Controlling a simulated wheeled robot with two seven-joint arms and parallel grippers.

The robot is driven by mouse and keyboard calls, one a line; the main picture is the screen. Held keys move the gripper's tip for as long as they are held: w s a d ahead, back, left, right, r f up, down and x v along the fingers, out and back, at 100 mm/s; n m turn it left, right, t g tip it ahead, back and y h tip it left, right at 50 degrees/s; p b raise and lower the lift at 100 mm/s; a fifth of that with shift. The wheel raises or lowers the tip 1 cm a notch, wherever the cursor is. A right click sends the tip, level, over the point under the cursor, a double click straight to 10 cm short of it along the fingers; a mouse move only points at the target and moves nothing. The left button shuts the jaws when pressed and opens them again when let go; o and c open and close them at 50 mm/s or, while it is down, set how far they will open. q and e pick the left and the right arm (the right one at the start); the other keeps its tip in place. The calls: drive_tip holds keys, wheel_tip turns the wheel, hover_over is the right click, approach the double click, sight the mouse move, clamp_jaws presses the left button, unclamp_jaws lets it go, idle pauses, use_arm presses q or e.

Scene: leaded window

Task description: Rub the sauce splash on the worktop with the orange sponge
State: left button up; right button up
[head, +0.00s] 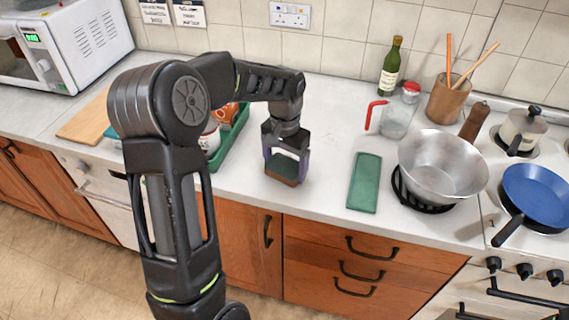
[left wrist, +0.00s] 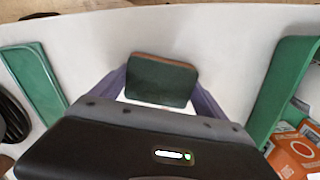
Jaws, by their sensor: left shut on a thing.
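The sponge (head: 282,170) has a dark green top and a brownish-orange lower edge. It also shows in the left wrist view (left wrist: 160,82). My left gripper (head: 287,160) points down over the worktop (head: 325,150) near its front edge, its fingers shut on two sides of the sponge. The sponge is at or just above the worktop; I cannot tell if it touches. I see no sauce splash on the bare worktop; any patch under the sponge or behind my arm is hidden. My right gripper is not in view.
A green flat tray or mat (head: 365,183) lies right of the sponge. A green tray (head: 232,135) with cans and cartons stands left, partly behind my arm. A steel pot (head: 443,168), red-handled jug (head: 395,120) and bottle (head: 390,68) stand further right.

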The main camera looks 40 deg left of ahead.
use_arm(q)
wheel_tip(320, 180, up, 2)
drive_tip(key=shift+s+d+r+p, duration=0.1)
drive_tip(key=shift+p, duration=0.2)
drive_tip(key=shift+w+r+p, duration=0.25)
drive_tip(key=shift+r+p, duration=0.3)
drive_tip(key=shift+r, duration=0.1)
drive_tip(key=shift+r+p, duration=1.55)
drive_tip(key=shift+r, duration=0.75)
